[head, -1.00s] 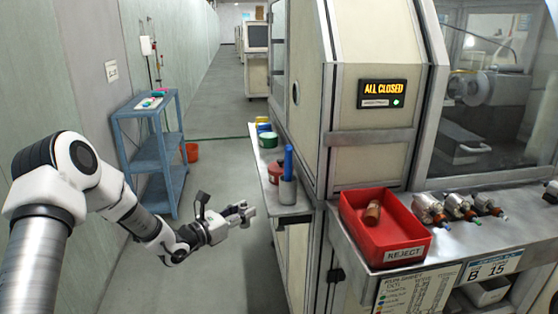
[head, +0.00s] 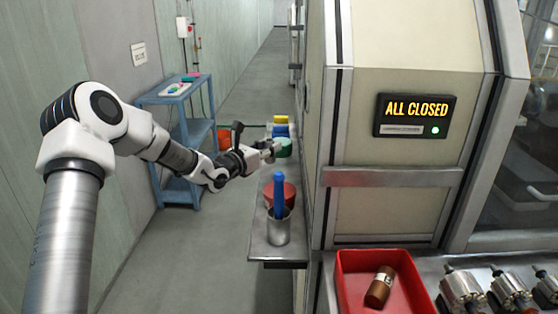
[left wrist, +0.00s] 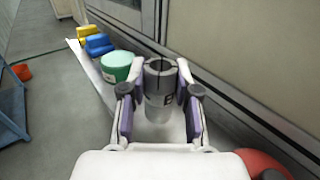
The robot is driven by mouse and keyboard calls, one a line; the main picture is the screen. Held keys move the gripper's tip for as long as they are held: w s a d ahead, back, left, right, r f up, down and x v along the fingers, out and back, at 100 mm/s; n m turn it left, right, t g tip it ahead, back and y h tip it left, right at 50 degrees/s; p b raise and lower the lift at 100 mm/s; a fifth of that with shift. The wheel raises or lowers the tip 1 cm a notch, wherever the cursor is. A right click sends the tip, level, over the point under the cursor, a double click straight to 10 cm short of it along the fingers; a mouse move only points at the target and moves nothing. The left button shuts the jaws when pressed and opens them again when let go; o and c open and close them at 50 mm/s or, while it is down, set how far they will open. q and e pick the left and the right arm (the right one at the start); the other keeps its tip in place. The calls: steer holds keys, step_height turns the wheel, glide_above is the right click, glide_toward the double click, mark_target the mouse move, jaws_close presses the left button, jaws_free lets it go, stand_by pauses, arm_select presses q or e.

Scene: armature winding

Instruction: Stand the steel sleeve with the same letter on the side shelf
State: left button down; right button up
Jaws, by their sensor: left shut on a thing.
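My left gripper (head: 268,150) reaches out over the far part of the side shelf (head: 262,240), close to the green round container (head: 284,147). In the left wrist view, my left gripper (left wrist: 160,112) is shut on a grey steel sleeve (left wrist: 159,76), one finger on each side. The sleeve is roughly upright with its open, slotted top showing. A dark letter mark is partly visible on its side; I cannot read it surely. Its lower end is hidden, so I cannot tell whether it touches the shelf (left wrist: 108,87). My right gripper is not in view.
The shelf holds a steel cup with blue sticks (head: 278,226), a red round container (head: 289,194), and blue (head: 281,130) and yellow (head: 281,119) items. A red reject tray (head: 345,290) holds a copper-brown part (head: 380,287). A blue rack (head: 200,130) stands left. The machine wall borders the shelf.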

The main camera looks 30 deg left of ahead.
arm_select(q)
steer(key=f, duration=0.6)
steer(key=shift+w, duration=0.3)
steer(key=shift+s+r, duration=0.1)
steer(key=shift+s, duration=0.2)
steer(key=shift+f, duration=0.2)
steer(key=c, duration=0.8)
jaws_free()
steer(key=shift+w, duration=0.2)
steer(key=shift+c, duration=0.2)
